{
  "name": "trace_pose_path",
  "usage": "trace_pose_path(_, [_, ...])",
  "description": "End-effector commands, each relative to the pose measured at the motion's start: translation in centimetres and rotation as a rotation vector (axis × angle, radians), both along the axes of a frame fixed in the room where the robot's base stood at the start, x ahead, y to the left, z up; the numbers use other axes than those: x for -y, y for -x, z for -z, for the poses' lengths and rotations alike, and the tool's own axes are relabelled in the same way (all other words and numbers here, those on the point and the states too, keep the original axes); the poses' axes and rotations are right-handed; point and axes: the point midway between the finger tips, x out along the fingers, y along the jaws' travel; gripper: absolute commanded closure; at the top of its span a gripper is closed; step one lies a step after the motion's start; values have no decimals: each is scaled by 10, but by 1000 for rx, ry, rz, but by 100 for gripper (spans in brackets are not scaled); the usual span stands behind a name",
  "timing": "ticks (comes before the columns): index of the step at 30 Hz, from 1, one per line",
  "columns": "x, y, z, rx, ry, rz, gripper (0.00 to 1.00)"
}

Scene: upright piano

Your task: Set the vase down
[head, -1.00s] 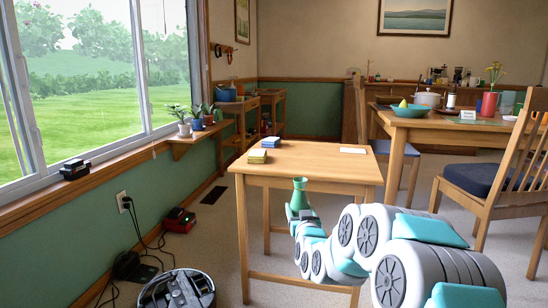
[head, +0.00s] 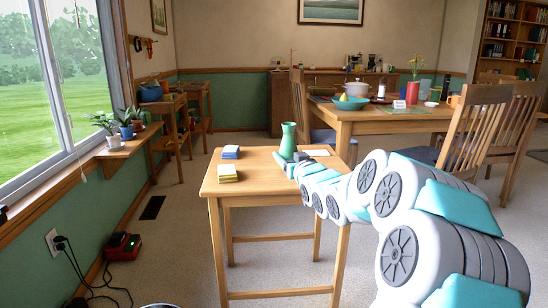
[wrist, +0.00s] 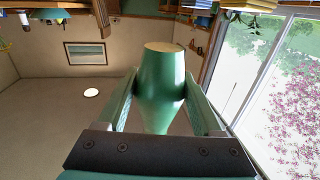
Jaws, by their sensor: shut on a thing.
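A green vase (head: 288,140) with a narrow neck and flared rim is upright in the head view, over the right part of a small wooden table (head: 255,180). My gripper (head: 291,166) is shut on the vase's lower part, which it hides. In the wrist view, the vase (wrist: 163,80) sits between both fingers of my gripper (wrist: 160,100). I cannot tell whether the vase's base touches the tabletop.
The tabletop's front middle is clear. A dining table (head: 375,122) and wooden chair (head: 470,135) stand to the right.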

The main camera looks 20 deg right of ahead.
Motion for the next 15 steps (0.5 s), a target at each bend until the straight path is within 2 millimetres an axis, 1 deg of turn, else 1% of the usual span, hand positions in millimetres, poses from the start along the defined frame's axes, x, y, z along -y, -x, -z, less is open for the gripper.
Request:
trace_pose_path(2, [4,-3,0,-3,3,3,98])
trace_pose_path(5, [5,-15,9,-5,2,3,98])
trace_pose_path(15, [10,-70,35,0,3,1,98])
